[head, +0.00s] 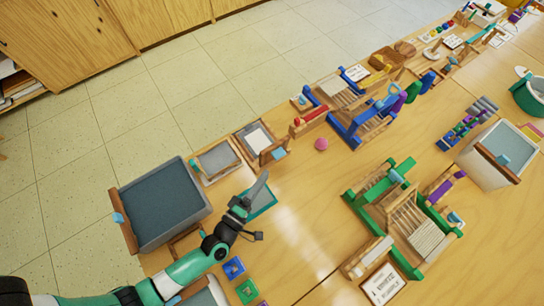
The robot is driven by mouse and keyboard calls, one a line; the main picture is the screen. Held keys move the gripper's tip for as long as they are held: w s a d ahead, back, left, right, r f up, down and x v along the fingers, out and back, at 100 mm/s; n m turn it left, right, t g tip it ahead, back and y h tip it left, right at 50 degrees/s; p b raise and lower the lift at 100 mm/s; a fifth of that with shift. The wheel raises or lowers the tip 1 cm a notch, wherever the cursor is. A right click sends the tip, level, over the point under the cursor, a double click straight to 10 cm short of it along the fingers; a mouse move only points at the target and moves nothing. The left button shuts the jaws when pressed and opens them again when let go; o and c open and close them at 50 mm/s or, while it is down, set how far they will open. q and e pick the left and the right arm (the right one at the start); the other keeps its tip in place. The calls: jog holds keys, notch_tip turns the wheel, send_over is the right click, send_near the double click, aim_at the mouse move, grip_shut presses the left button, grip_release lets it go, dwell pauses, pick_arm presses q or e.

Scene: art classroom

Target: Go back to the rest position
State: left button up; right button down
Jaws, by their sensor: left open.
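My left arm comes in from the lower left, and my left gripper (257,190) is over the near left part of the wooden table (300,215). It is open, with nothing visible between its fingers. A teal-edged flat panel (264,203) lies just beside and under the gripper in this view; the gripper hides part of it. I cannot tell how high the gripper is above the panel. My right gripper is not in view.
A grey bin (165,205) stands left of the gripper, and shallow trays (217,160) lie beyond it. A green wooden frame (405,205), a blue frame (365,122) and a pink ball (321,144) are to the right. Small coloured tiles (234,268) lie near my arm. The table's middle is fairly clear.

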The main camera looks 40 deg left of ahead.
pick_arm(q)
jog(key=shift+s, duration=0.85)
